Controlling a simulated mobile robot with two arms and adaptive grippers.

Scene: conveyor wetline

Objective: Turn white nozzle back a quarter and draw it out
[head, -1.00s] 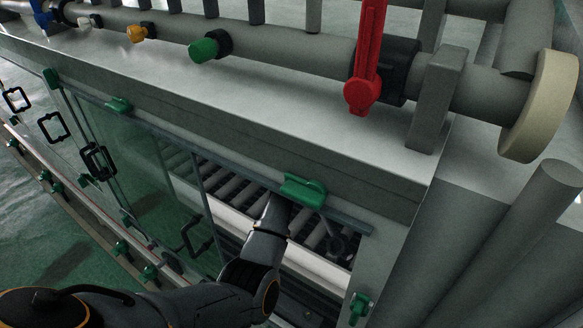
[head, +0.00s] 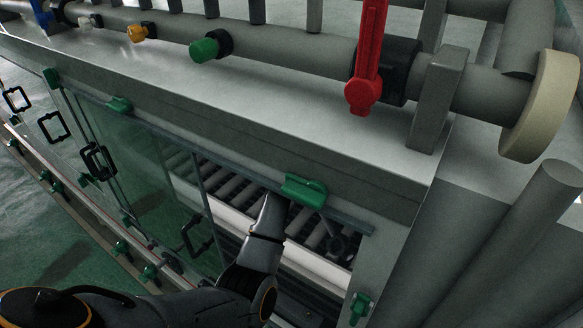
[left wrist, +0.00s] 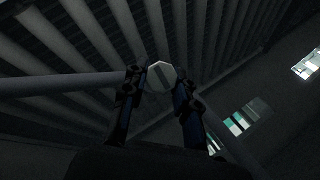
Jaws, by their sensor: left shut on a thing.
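The white nozzle (left wrist: 162,73) shows in the left wrist view as a pale, faceted round end with a darker band across it. My left gripper (left wrist: 161,88) has its two dark fingers on either side of the nozzle and is shut on it. In the head view my left arm reaches through the open part of the machine's front, and the gripper and nozzle are hidden under the top edge. My right gripper is in neither view.
A pipe (left wrist: 75,83) runs in from the left near the nozzle in the left wrist view. In the head view a green latch (head: 304,190) sits just above my arm. Glass doors (head: 125,165) lie to its left, and rollers (head: 310,236) lie inside the opening.

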